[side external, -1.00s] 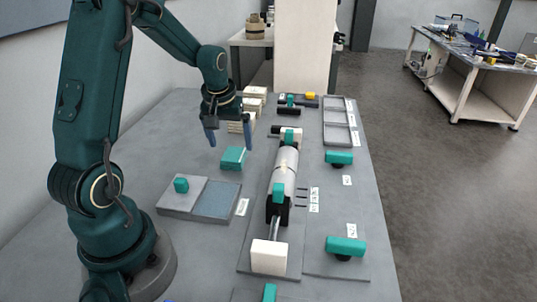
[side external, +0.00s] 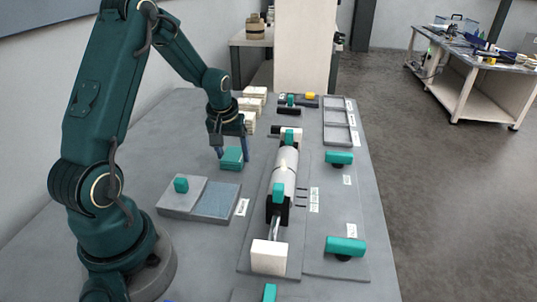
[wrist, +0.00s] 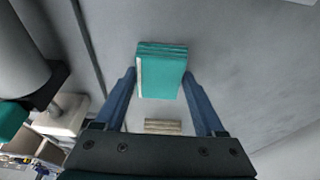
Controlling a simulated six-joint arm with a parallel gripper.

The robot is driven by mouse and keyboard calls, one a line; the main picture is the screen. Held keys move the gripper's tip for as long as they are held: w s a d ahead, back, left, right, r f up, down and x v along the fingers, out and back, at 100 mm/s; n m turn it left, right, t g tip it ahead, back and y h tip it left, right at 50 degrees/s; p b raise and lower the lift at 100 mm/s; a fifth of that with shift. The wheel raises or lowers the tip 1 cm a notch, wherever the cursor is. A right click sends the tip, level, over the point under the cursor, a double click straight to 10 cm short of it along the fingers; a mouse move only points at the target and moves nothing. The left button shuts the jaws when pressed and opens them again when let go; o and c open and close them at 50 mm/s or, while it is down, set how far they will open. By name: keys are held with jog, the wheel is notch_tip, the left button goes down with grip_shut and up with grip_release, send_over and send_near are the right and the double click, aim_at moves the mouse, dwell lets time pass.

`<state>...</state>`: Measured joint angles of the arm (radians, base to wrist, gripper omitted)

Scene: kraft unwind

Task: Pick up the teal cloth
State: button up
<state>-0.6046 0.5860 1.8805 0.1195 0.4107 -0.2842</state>
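The teal cloth (side external: 232,158) is a small folded stack lying on the grey table, left of the roller. In the wrist view the cloth (wrist: 162,68) shows its layered edge and a pale strip along its left side. My gripper (side external: 231,154) is low at the cloth, with its blue fingers pointing down. In the wrist view my gripper (wrist: 159,76) is open, with one fingertip on each side of the cloth. I cannot tell whether the fingertips touch it.
A white roller (side external: 284,172) on a shaft with teal clamps stands right of the cloth. A grey plate (side external: 182,194) with a teal knob and a blue-grey pad (side external: 216,200) lie in front. Pale stacked blocks (side external: 254,93) stand behind. Bare table lies left of the cloth.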

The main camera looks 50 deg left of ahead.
aim_at(235, 151)
jog(key=shift+r, duration=0.1)
jog(key=shift+c, duration=0.2)
notch_tip(235, 151, up, 4)
jog(key=shift+r, duration=0.15)
jog(key=s+a+r, duration=0.5)
jog(key=s+r, duration=0.1)
jog(key=s, duration=0.4)
jog(key=shift+a+r, duration=0.25)
jog(key=shift+a, duration=0.1)
jog(key=shift+s, duration=0.1)
